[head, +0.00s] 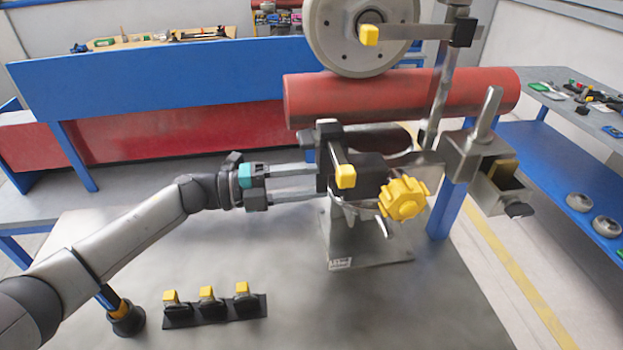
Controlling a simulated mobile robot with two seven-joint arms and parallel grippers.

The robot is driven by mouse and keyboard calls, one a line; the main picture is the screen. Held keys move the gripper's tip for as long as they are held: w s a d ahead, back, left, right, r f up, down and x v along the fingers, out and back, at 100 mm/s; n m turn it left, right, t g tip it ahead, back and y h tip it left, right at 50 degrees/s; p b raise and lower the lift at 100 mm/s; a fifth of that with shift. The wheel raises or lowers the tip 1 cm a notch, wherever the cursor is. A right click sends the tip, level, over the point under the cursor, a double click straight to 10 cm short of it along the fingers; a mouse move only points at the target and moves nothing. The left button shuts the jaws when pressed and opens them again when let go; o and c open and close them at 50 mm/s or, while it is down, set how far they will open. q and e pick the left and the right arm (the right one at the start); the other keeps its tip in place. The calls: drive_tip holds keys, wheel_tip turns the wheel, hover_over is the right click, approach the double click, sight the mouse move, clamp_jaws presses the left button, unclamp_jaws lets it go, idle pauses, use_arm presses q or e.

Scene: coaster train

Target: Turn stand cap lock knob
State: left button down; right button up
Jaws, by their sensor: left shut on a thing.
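A metal stand (372,247) stands on the grey table, with a black clamp head on top. A yellow star-shaped knob (404,198) sits on the right side of the head. A smaller yellow-tipped lever (345,177) points toward me from the head's left part. My left gripper (318,182) reaches in from the left, its two long fingers level. Its fingertips are shut on the dark left part of the stand head (325,160), left of the yellow lever and apart from the star knob. The exact contact is partly hidden. My right gripper is not in view.
A red cylinder (420,97) and a grey wheel (345,30) lie behind and above the stand. A metal clamp block (468,152) juts out at right. A black rack with yellow-topped pieces (215,312) lies at front left.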

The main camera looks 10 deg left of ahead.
use_arm(q)
drive_tip(key=shift+c, duration=1.2)
unclamp_jaws()
drive_tip(key=shift+a, duration=0.2)
